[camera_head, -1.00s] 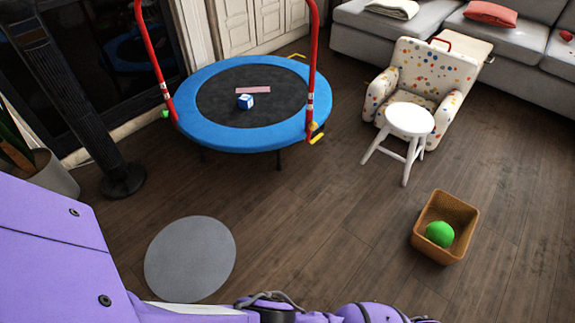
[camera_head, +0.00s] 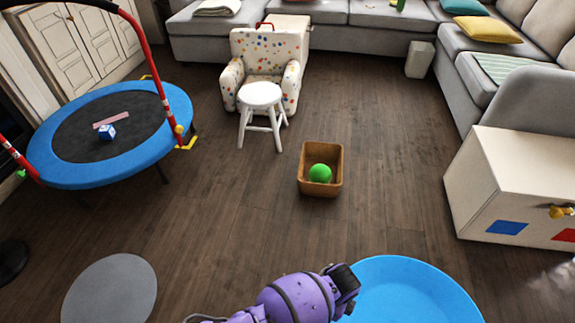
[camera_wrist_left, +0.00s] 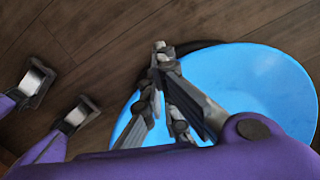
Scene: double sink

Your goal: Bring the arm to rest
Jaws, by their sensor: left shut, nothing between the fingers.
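My left arm (camera_head: 295,298), purple with dark joint rings, enters at the bottom of the head view and reaches right. Its end lies in front of the left edge of a large round blue basin (camera_head: 420,290). The fingers of that arm cannot be made out in the head view. In the left wrist view my left gripper (camera_wrist_left: 161,62) is shut and empty, its grey fingers seen against the basin (camera_wrist_left: 260,85) and the wooden floor. My right gripper is not in view.
A brown basket (camera_head: 307,183) holds a green ball (camera_head: 320,173). A white stool (camera_head: 260,95) stands before a dotted armchair (camera_head: 285,45). A blue trampoline (camera_head: 70,177) is at left, a white chest (camera_head: 510,175) at right. A grey round mat (camera_head: 110,290) lies lower left.

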